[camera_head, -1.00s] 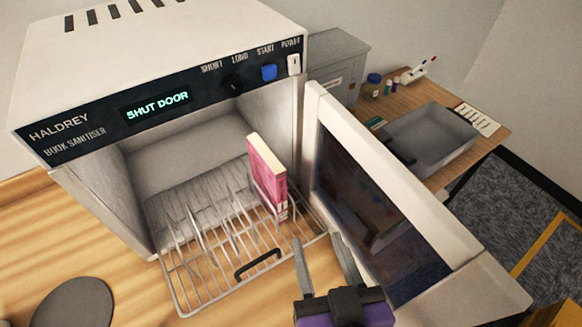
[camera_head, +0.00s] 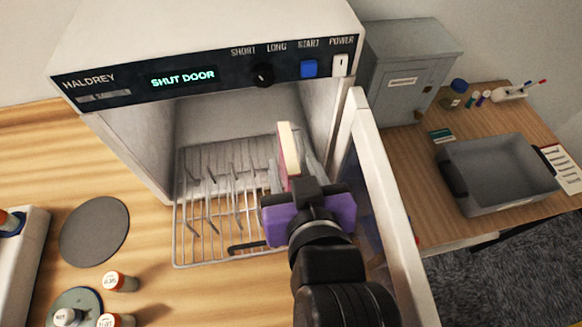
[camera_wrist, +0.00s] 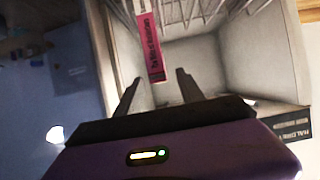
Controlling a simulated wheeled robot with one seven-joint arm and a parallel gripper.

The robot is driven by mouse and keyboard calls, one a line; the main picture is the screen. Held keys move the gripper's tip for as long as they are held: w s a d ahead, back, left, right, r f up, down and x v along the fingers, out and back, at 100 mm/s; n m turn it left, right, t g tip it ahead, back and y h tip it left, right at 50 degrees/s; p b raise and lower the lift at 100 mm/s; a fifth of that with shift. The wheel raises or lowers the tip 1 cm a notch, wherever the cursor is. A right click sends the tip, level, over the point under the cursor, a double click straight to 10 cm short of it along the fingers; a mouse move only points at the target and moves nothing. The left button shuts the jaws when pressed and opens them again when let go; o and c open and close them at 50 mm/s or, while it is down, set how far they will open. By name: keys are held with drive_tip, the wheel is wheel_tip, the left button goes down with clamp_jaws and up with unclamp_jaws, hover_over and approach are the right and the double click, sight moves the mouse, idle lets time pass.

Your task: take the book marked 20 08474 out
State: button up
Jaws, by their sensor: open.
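The pink book (camera_head: 288,152) stands upright in the right part of the wire rack (camera_head: 205,262) inside the open book sanitiser (camera_head: 215,85). Its pale page edge shows on top. In the wrist view, its pink spine (camera_wrist: 156,50) carries dark lettering and a white label; I cannot read the number. My gripper (camera_head: 297,186) is in front of the book, its purple body covering the book's lower part. In the wrist view, my gripper (camera_wrist: 155,90) has its two fingers apart, with the spine end between their lines. No contact with the book is visible.
The sanitiser door (camera_head: 385,205) stands open just right of my arm. The display reads SHUT DOOR. A grey disc (camera_head: 94,231) and small jars (camera_head: 120,282) are on the left counter. A grey tray (camera_head: 497,172) and a grey box (camera_head: 408,72) are on the right.

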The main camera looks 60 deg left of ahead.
sight(290, 158)
drive_tip(key=x, duration=0.4)
drive_tip(key=shift+f, duration=0.15)
drive_tip(key=shift+c, duration=0.4)
clamp_jaws()
idle(0.9)
